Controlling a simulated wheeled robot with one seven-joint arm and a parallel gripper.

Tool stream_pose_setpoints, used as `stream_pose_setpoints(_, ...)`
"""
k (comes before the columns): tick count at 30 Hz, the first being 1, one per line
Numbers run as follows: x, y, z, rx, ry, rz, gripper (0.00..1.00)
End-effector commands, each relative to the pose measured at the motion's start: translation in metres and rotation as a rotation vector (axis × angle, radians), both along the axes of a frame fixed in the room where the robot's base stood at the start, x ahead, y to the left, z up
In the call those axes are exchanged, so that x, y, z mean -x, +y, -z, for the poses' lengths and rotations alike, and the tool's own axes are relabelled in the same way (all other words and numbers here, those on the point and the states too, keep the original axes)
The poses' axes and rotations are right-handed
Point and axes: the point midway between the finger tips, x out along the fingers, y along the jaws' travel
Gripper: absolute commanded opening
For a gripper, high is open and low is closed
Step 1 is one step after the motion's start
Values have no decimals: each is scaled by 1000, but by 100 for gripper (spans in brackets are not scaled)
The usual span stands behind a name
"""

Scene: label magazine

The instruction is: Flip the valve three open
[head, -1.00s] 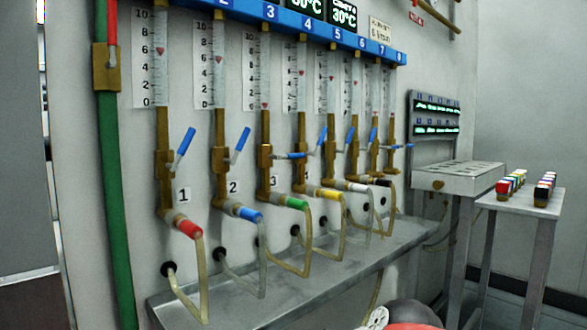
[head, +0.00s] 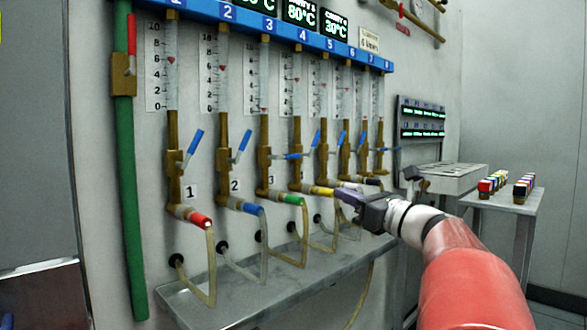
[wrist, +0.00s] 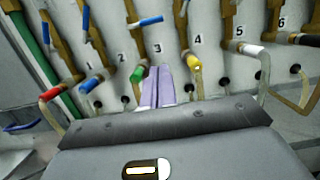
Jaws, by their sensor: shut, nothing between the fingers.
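Valve three (head: 265,156) is a brass valve with a blue lever (head: 289,156) that sticks out sideways, roughly level. A green hose fitting (head: 290,199) sits below it. In the wrist view the blue lever (wrist: 145,22) shows above the number 3 and also lies nearly level. My gripper (head: 345,195) is to the right of and below the lever in the head view, in front of the panel. In the wrist view its purple fingers (wrist: 158,84) are together and empty, pointing up between the green and yellow fittings. The lever is apart from them.
Valve one's lever (head: 194,142) and valve two's lever (head: 243,142) slant upward. Valve four's yellow fitting (head: 320,191) is near my gripper. A metal shelf (head: 270,285) with hoses above it runs below. A table with coloured blocks (head: 506,200) stands at right.

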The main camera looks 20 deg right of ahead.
Motion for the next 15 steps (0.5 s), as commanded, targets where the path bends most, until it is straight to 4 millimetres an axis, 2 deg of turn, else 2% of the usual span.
stream_pose_setpoints(10,-2,1,-1,0,0,-1,0)
stream_pose_setpoints(15,-20,8,-4,0,1,-4,0)
